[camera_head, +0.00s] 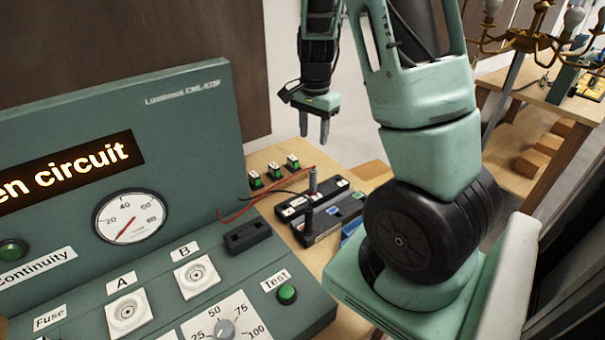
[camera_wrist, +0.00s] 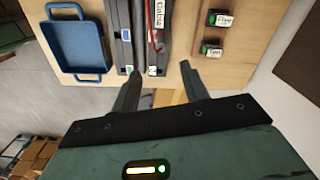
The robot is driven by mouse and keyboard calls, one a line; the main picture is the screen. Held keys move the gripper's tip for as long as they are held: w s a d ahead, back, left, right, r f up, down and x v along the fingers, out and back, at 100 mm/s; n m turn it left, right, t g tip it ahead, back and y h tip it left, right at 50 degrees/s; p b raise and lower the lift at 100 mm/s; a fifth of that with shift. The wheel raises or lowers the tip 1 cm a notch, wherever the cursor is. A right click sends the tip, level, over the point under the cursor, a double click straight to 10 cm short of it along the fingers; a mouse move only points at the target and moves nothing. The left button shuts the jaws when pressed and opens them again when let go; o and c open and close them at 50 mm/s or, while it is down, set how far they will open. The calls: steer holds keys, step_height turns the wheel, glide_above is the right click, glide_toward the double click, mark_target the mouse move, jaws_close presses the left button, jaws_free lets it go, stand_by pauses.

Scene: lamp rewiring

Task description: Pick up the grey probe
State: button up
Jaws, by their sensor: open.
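A slim grey upright piece (camera_head: 313,182), which looks like the grey probe, stands in the far black holder (camera_head: 335,190) beside the green test panel. A darker upright piece (camera_head: 308,219) stands in the nearer black holder (camera_head: 325,232). A red lead and a black lead run from the panel side toward them. My gripper (camera_head: 314,138) is open and empty, pointing down, above and apart from the holders. In the wrist view my gripper (camera_wrist: 161,92) has its fingers apart, with a dark holder (camera_wrist: 124,35) beyond them. I cannot make out the probe clearly there.
The green panel (camera_head: 235,130) reads "en circuit" and fills the left. Several small green-and-black blocks (camera_head: 273,171) sit behind the holders. A blue tray (camera_wrist: 52,45) lies beside the holders in the wrist view. A brass lamp (camera_head: 525,40) stands on another table at far right.

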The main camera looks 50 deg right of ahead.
mark_target(314, 171)
step_height(314, 171, down, 12)
steer(key=shift+d+f+p, duration=0.1)
steer(key=shift+d+p, duration=0.05)
steer(key=shift+p, duration=0.75)
steer(key=shift+d+f+p, duration=0.1)
steer(key=shift+f+p, duration=0.95)
steer(key=shift+f, duration=1.5)
jaws_close()
